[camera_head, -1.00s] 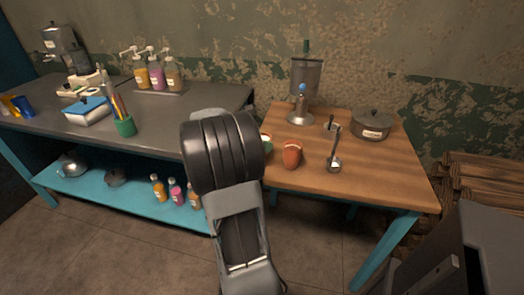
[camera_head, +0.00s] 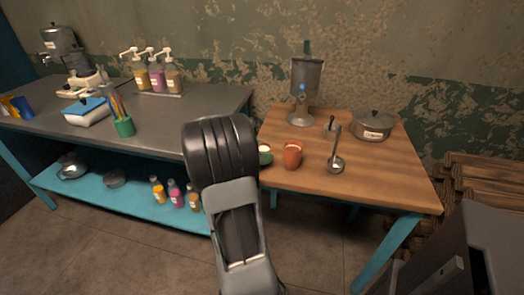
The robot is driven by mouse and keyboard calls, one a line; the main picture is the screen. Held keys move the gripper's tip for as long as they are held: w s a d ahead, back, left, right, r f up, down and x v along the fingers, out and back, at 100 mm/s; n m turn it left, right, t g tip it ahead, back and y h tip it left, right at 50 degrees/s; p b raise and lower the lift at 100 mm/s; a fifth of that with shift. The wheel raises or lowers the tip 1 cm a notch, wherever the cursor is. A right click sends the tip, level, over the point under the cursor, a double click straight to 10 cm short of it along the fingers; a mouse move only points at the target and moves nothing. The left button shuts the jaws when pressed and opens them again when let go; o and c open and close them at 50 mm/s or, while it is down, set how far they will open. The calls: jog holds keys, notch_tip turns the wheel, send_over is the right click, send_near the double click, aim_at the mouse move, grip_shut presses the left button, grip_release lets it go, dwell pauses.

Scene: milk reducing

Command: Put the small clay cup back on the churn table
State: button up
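A reddish clay cup (camera_head: 292,155) stands upright near the front left of the wooden table (camera_head: 395,182). A tall metal vessel (camera_head: 305,82), which looks like a churn, stands at the back of this table. A green bowl or cup (camera_head: 265,156) with pale contents stands at the table's left edge, just left of the clay cup and partly hidden by my arm. My arm rises through the middle of the view. My gripper is hidden, so its state and anything in it do not show.
The grey workbench (camera_head: 200,108) at left carries pump bottles (camera_head: 157,75), a green pen cup (camera_head: 124,127) and a blue-topped box (camera_head: 87,111). Stacked wood (camera_head: 480,178) is at right.

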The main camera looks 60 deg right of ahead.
jog(key=shift+o, duration=0.6)
jog(key=shift+w+r, duration=0.1)
jog(key=shift+r, duration=0.2)
jog(key=p+v, duration=0.2)
jog(key=v, duration=1)
jog(key=s+a+f+m+t+y, duration=0.2)
jog(key=a+m+t+y, duration=0.3)
jog(key=a, duration=0.9)
jog(key=s+a+f+m+t+y, duration=0.2)
jog(key=a+m+t+y, duration=0.3)
jog(key=a, duration=1)
jog(key=shift+a+f+m+t, duration=0.3)
jog(key=shift+f+m+t, duration=0.25)
jog(key=shift+t, duration=0.25)
